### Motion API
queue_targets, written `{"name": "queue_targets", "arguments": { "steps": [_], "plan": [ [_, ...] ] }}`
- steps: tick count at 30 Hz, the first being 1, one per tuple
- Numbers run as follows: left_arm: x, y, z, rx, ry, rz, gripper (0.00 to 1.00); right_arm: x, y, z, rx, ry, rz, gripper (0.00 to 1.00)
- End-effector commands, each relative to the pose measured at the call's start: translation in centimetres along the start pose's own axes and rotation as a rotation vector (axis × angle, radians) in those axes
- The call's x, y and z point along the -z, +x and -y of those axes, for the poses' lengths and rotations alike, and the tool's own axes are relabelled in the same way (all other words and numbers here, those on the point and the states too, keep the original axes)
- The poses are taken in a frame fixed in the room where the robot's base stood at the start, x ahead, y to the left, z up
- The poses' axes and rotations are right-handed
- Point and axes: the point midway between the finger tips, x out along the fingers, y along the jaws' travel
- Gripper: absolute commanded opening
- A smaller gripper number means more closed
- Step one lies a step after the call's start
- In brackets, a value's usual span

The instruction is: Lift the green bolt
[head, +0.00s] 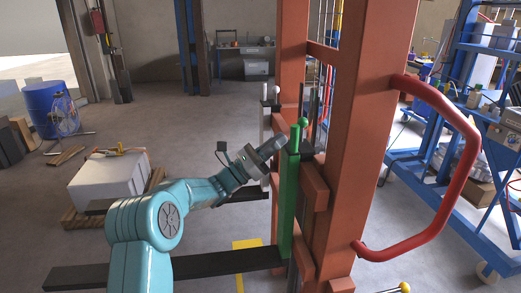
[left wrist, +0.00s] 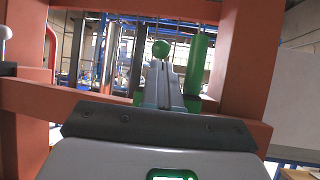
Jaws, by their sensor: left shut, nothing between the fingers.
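The green bolt (head: 288,205) stands upright against the orange frame in the head view. It has a green cylinder at its top, and a green ball knob shows just right of that. In the left wrist view the green cylinder (left wrist: 197,62) stands right of my fingers, and the green ball (left wrist: 161,48) shows beyond their tips. My left gripper (head: 279,143) is shut and empty, just left of the bolt's top; whether it touches cannot be told. Its fingers (left wrist: 165,72) also show in the left wrist view. My right gripper is not in view.
The orange frame (head: 348,150) with a red handle (head: 450,120) stands to the right. A white-knobbed lever (head: 264,110) is beside the bolt. Dark fork bars (head: 230,262) lie low in front. A white box (head: 108,185) on a pallet is at left. Open floor lies behind.

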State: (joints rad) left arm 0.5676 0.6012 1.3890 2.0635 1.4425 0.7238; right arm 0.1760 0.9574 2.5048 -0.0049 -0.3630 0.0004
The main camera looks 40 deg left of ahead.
Motion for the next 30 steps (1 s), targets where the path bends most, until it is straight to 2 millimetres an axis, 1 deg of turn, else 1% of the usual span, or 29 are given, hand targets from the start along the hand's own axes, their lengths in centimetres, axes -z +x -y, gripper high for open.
{"name": "queue_targets", "arguments": {
  "steps": [1,3,7,12,21,23,28,30],
  "plan": [
    [-0.2,1.2,0.1,0.003,-0.002,0.001,0.0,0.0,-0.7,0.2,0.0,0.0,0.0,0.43],
    [-0.1,2.3,0.1,0.002,-0.001,0.0,0.0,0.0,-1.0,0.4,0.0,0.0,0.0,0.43],
    [-0.1,3.5,0.1,0.001,-0.001,0.0,0.0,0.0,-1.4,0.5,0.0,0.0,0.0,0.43],
    [0.1,4.1,0.0,0.0,-0.001,0.0,0.0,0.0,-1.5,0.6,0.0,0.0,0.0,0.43],
    [0.0,4.1,0.0,0.001,0.0,0.0,0.0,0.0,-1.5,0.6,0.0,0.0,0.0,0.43],
    [-0.3,4.3,0.0,0.001,0.001,0.0,0.0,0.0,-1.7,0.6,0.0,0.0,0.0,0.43],
    [-2.5,5.7,0.1,0.002,0.002,0.001,0.0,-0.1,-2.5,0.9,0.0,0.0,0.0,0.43],
    [-3.0,6.1,0.1,0.002,0.002,0.001,0.0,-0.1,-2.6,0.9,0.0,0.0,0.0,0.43]
  ]
}}
